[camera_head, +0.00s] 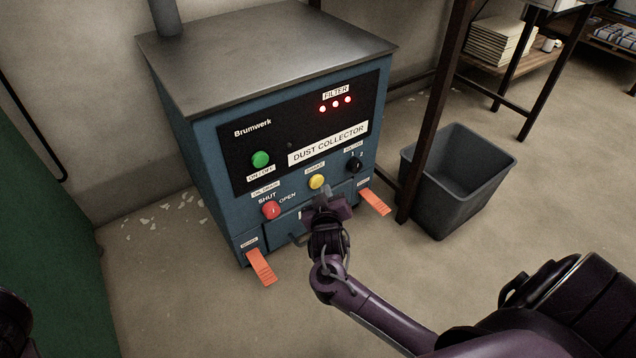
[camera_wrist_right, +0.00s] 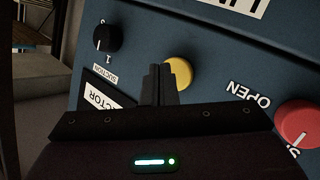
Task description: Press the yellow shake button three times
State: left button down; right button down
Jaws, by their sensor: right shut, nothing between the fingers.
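The yellow shake button (camera_head: 317,181) is on the front of the blue dust collector (camera_head: 215,150), between a red knob and a black switch. My right gripper (camera_head: 322,192) is shut and empty, its fingertips just below the yellow button in the head view. In the right wrist view the shut fingertips (camera_wrist_right: 160,72) are close beside the yellow button (camera_wrist_right: 179,72) and overlap its edge. I cannot tell whether they touch it. My left gripper is not in view.
A red knob (camera_head: 271,210), a green button (camera_head: 260,159) and a black switch (camera_head: 354,165) are on the same front. Orange tabs (camera_head: 261,267) stick out low down. A grey bin (camera_head: 457,190) stands to the right.

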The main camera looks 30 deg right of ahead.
jog(key=shift+w+r, duration=0.1)
jog(key=shift+w, duration=0.05)
jog(key=shift+w, duration=0.25)
jog(key=shift+w+a, duration=0.1)
jog(key=shift+w, duration=0.7)
dwell(0.8)
jog(key=shift+s, duration=0.1)
jog(key=shift+s+p, duration=1.1)
